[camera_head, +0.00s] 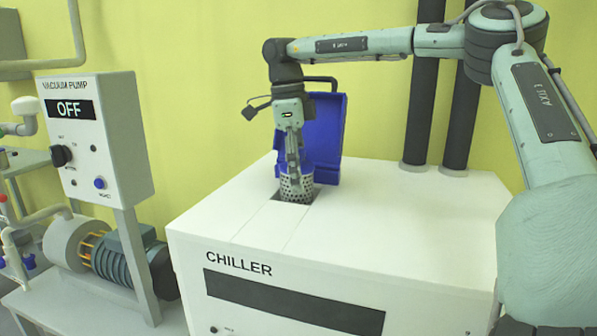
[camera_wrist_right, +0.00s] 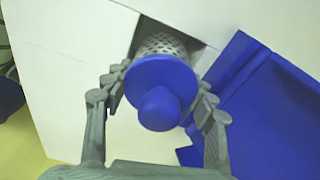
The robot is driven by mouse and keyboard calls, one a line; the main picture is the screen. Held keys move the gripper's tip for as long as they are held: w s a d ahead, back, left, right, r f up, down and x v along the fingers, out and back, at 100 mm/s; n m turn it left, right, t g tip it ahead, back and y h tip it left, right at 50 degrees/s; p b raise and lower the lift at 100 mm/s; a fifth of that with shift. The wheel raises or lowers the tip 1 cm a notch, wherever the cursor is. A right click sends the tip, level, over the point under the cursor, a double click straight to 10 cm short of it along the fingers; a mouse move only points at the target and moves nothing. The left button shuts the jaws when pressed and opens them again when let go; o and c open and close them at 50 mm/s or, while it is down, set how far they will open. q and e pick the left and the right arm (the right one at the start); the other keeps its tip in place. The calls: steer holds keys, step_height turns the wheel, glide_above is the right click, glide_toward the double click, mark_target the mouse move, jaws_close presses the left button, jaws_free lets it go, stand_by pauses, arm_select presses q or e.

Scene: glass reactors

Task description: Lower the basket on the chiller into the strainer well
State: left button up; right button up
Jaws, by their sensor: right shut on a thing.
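The basket (camera_head: 296,190) is a perforated metal cylinder on top of the white chiller (camera_head: 420,215). Its lower end is at the dark square strainer well (camera_head: 311,194); I cannot tell how deep it sits. My right gripper (camera_head: 294,168) reaches down from above and is shut on the basket's top. In the right wrist view, the fingers of my right gripper (camera_wrist_right: 160,92) stand on both sides of the blue cap and round knob. The perforated wall of the basket (camera_wrist_right: 162,44) shows beyond the cap, beside the dark well (camera_wrist_right: 203,60). My left gripper is not in view.
A blue open cover (camera_head: 328,130) stands upright right behind the well, close to my right gripper. A vacuum pump panel (camera_head: 95,140) reading OFF stands at the left. The chiller's right top is clear.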

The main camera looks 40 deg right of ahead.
steer(key=shift+f+b, duration=0.45)
steer(key=shift+f, duration=0.55)
